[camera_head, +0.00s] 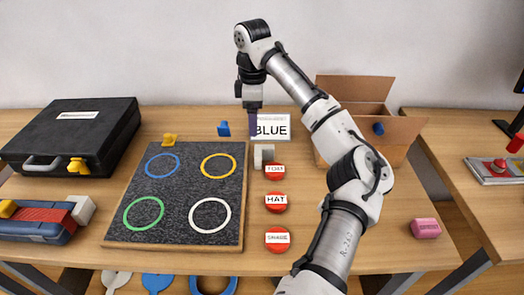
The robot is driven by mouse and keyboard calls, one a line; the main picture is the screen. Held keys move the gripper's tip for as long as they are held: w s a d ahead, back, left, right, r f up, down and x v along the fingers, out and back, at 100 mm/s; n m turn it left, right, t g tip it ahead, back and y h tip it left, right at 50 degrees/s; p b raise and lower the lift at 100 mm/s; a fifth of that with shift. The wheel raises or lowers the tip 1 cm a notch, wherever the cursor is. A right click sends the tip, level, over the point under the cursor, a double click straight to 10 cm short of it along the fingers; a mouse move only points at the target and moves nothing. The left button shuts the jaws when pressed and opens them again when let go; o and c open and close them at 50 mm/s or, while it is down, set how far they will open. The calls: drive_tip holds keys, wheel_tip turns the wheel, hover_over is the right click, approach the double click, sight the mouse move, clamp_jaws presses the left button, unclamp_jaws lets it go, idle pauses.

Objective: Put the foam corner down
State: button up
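My gripper (253,112) hangs down behind the dark speckled pad (193,192), in front of the card reading BLUE. A narrow dark purple-blue piece shows at its lower end, overlapping the card's left edge; I cannot tell whether it is a finger or something held. The opening between the fingers is not visible. A small blue piece (223,129) and a yellow piece (169,140) stand by the pad's back edge. A grey-white block (264,155) sits by its back right corner, below my gripper. Which of these is the foam corner is unclear.
The pad carries blue, yellow, green and white rings. Red labelled discs (276,202) line its right side. A black case (70,138) stands left, an open cardboard box (391,133) right, partly behind my arm. A pink block (425,228) lies front right, with bare table around it.

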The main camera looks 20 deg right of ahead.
sight(256, 153)
wheel_tip(256, 153, down, 9)
drive_tip(key=shift+r, duration=0.2)
drive_tip(key=shift+w+d+f+p, duration=0.1)
drive_tip(key=shift+f+p, duration=0.2)
drive_tip(key=shift+f, duration=1)
drive_tip(key=shift+d+f+p, duration=0.1)
drive_tip(key=shift+f+p, duration=0.15)
drive_tip(key=shift+f, duration=1.05)
drive_tip(key=c, duration=1.1)
drive_tip(key=shift+r, duration=0.1)
wheel_tip(256, 153, up, 20)
drive_tip(key=shift+f, duration=0.1)
